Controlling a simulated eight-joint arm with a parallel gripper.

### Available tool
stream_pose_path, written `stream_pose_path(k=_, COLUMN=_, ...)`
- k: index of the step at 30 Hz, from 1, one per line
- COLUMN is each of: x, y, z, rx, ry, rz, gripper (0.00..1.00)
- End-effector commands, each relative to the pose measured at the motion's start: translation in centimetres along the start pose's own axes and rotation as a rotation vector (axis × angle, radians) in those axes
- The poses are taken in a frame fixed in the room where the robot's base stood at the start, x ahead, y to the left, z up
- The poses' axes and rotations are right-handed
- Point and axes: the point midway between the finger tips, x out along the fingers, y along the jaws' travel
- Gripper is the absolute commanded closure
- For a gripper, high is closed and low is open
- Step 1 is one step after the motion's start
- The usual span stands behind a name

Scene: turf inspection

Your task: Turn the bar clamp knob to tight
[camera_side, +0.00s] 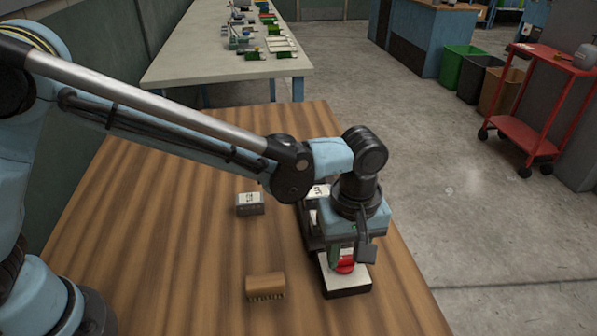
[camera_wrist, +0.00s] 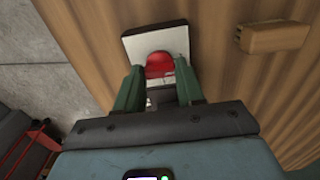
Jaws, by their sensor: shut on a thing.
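The red knob (camera_wrist: 160,64) shows in the wrist view in front of a white plate (camera_wrist: 172,40). In the side view the red knob (camera_side: 345,266) is just below my gripper, over the white-topped dark base (camera_side: 345,284). My gripper (camera_wrist: 159,82) points down at it, with one green finger on each side of the red knob. It is shut on the knob. In the side view my wrist hides most of the fingers and part of the clamp. Any tight marking on the plate is not readable.
A brown brush-like block (camera_side: 265,286) lies on the wooden table (camera_side: 180,240) left of the clamp; it also shows in the wrist view (camera_wrist: 275,36). A small grey box with a white label (camera_side: 250,203) stands farther back. The table's left part is clear.

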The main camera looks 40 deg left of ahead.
Motion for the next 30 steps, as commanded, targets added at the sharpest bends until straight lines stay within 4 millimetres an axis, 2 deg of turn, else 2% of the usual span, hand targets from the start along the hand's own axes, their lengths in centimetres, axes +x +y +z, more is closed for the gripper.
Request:
stream_pose_path(k=8, x=-0.03, y=-0.02, z=0.0, rx=0.026, ry=0.0, rz=-0.001, gripper=0.93)
stream_pose_path(k=14, x=-0.05, y=-0.01, z=0.01, rx=0.119, ry=0.0, rz=-0.001, gripper=0.93)
stream_pose_path(k=30, x=-0.07, y=-0.01, z=0.02, rx=0.603, ry=0.0, rz=-0.002, gripper=0.93)
